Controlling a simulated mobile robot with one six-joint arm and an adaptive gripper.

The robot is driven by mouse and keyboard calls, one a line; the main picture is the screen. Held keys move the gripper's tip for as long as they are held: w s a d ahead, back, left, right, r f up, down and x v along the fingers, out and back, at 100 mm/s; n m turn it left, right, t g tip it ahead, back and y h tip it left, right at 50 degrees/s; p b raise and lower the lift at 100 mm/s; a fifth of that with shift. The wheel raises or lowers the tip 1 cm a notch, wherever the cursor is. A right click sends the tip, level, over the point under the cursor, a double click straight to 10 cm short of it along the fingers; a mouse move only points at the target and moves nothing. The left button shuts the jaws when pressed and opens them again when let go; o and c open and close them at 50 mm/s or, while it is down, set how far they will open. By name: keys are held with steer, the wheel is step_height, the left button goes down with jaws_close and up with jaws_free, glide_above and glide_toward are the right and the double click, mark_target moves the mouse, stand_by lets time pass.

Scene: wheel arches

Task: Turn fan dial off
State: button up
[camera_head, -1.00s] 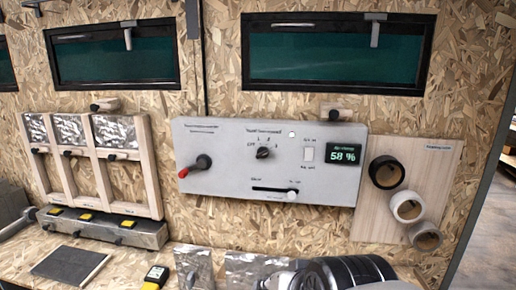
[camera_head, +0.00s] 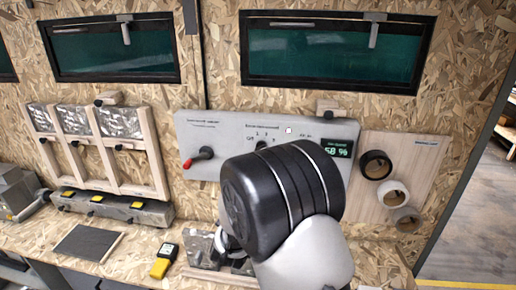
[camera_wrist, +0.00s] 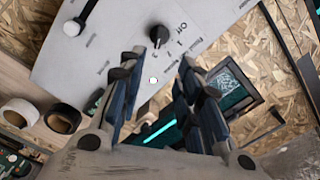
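The fan dial is a small black knob (camera_head: 262,145) on the light grey control panel (camera_head: 200,130), with OFF and number marks around it. In the head view my arm partly covers it. In the wrist view the dial (camera_wrist: 158,34) shows in full, just beyond my fingertips and near the gap between them, not touched. I cannot tell exactly which mark it points to. My gripper (camera_wrist: 162,62) is open and empty, with dark blue fingers apart on both sides. My arm hides the gripper in the head view.
A red-tipped lever (camera_head: 201,155) stands out left of the dial. A display (camera_head: 338,148) and rolls on pegs (camera_head: 375,165) are to the right. A workbench (camera_head: 120,255) with a yellow meter (camera_head: 163,262) lies below. Windows (camera_head: 335,52) are above.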

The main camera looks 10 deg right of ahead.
mark_target(261, 148)
steer(key=p+x, duration=0.1)
steer(key=x, duration=1.5)
steer(key=shift+w+p, duration=0.35)
steer(key=shift+d, duration=0.1)
steer(key=shift+c, duration=0.4)
jaws_close()
